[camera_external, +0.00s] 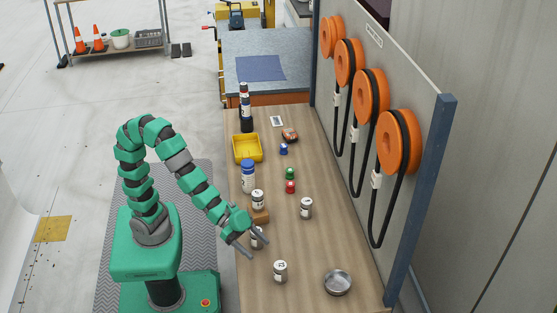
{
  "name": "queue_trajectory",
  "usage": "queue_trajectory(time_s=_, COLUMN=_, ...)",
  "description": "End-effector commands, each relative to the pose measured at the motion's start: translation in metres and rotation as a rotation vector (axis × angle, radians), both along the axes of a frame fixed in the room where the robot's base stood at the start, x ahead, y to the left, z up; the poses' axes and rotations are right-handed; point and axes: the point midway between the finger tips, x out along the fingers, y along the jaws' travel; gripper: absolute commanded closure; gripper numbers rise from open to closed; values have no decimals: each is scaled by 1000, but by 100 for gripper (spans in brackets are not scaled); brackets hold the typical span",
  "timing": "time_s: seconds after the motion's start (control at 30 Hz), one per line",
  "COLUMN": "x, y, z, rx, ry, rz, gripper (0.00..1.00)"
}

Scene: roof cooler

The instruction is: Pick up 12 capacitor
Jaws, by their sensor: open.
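Several silver cylindrical capacitors stand on the wooden workbench (312,250). The front one (280,271) has a dark marking on its top that looks like 12, but it is small. Another capacitor (306,208) stands farther back to the right, and one (258,199) is on a small brown block (260,216). My gripper (259,249) is open at the left side of the bench, its fingers pointing down and right. A capacitor (259,236) is beside or between the fingers, partly hidden; I cannot tell which. The front capacitor is apart from my gripper.
A round metal dish (337,282) is at the front right. Blue (284,149), green (290,173) and red (290,187) small items, a blue-capped bottle (248,178) and a yellow bin (247,148) stand farther back. A panel with orange reels (398,142) borders the right side.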

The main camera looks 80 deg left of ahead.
Motion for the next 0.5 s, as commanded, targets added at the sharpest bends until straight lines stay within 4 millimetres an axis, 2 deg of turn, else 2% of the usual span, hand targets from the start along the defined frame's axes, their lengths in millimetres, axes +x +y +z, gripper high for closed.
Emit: queue_trajectory(time_s=0.5, x=38, y=-39, z=-22, rx=1, ry=-1, rz=1, gripper=35)
